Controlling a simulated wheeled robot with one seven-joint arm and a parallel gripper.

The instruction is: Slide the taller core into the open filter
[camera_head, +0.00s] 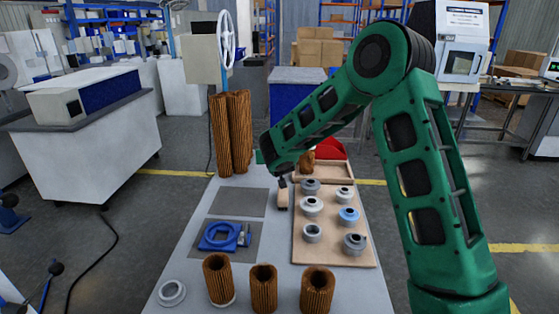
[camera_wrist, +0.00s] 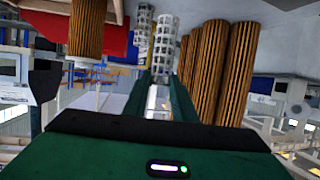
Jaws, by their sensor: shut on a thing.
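Two white perforated cores show in the wrist view, a nearer one (camera_wrist: 165,45) and one behind it (camera_wrist: 145,30). My gripper (camera_wrist: 161,82) is shut on the nearer core; its end sits between the green fingers. I cannot tell which core is taller. In the head view my gripper (camera_head: 282,182) is above the middle of the table, and my arm hides the cores. A brown pleated filter (camera_head: 219,282) with a white bottom rim and dark top stands at the front left, apart from my gripper.
Two more pleated filters, one in the middle (camera_head: 263,288) and one at right (camera_head: 317,290), stand at the front. Tall pleated filters (camera_head: 229,135) stand at the back left. A wooden board (camera_head: 333,255) holds several grey caps. A blue fixture (camera_head: 220,236) and white ring (camera_head: 172,293) lie left.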

